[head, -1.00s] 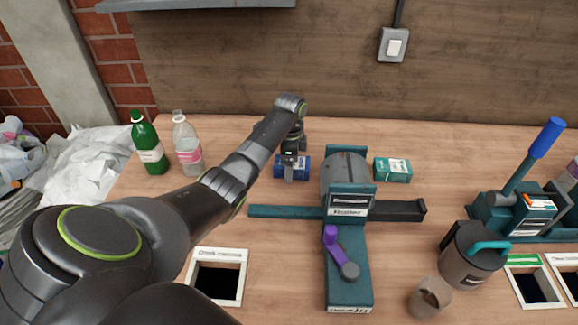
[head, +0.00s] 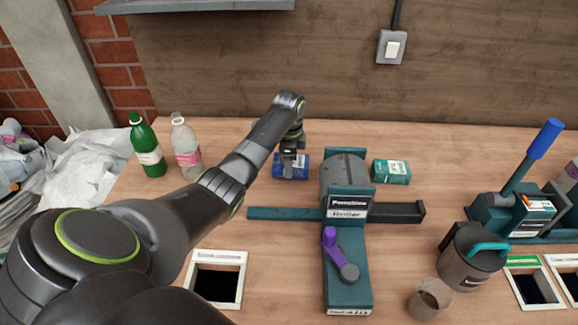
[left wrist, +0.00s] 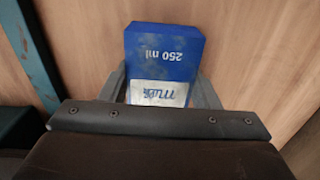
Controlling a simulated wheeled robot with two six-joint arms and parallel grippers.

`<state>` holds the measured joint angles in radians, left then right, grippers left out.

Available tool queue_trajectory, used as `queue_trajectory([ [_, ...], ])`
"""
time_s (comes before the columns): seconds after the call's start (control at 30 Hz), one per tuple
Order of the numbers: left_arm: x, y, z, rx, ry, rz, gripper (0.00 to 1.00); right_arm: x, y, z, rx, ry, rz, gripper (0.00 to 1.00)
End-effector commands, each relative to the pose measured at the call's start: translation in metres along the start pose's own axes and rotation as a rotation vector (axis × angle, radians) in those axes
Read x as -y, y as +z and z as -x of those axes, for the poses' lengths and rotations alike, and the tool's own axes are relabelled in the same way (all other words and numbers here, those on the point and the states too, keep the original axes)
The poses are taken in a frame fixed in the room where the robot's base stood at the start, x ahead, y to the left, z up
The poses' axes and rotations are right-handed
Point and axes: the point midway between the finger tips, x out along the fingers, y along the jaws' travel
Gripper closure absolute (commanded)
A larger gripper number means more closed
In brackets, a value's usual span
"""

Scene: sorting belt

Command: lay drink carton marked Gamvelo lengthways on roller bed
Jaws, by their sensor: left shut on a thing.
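A blue carton (head: 301,166) is behind the left side of the teal roller machine in the head view. In the left wrist view the carton (left wrist: 165,52) shows "250 ml" and "Milk" upside down; I cannot read the name Gamvelo on it. My left gripper (head: 289,170) is shut on the blue carton, one finger on each side. The roller machine (head: 348,182) has a drum at the back and a long flat teal bed (head: 347,292) running toward me, empty apart from a purple crank (head: 331,248) over it. My right gripper is out of view.
A teal box (head: 391,172) lies right of the drum. Side arms (head: 285,214) stick out from the machine. Two bottles (head: 185,150) stand at the left. A grey jug (head: 471,258), a cup (head: 429,299) and a blue-handled press (head: 510,210) are at the right. A framed opening (head: 240,290) lies front left.

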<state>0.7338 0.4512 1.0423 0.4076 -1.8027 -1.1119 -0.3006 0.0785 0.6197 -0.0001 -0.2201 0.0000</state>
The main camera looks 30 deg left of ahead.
Motion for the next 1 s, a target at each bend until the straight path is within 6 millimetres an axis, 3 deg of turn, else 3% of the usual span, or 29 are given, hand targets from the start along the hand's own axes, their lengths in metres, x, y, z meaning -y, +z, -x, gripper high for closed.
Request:
queue_trajectory([
  [0.2,0.001,0.0,0.045,-0.001,-0.006,0.0,0.65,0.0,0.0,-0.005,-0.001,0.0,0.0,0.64],
  [0.4,0.001,0.0,0.077,-0.001,-0.002,0.001,0.65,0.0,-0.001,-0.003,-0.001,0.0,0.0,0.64],
  [0.77,0.0,0.0,0.092,0.0,0.0,0.001,0.65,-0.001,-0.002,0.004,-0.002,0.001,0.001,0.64],
  [1.0,0.0,0.0,0.118,0.0,0.0,0.001,0.65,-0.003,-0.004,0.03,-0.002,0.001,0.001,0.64],
])
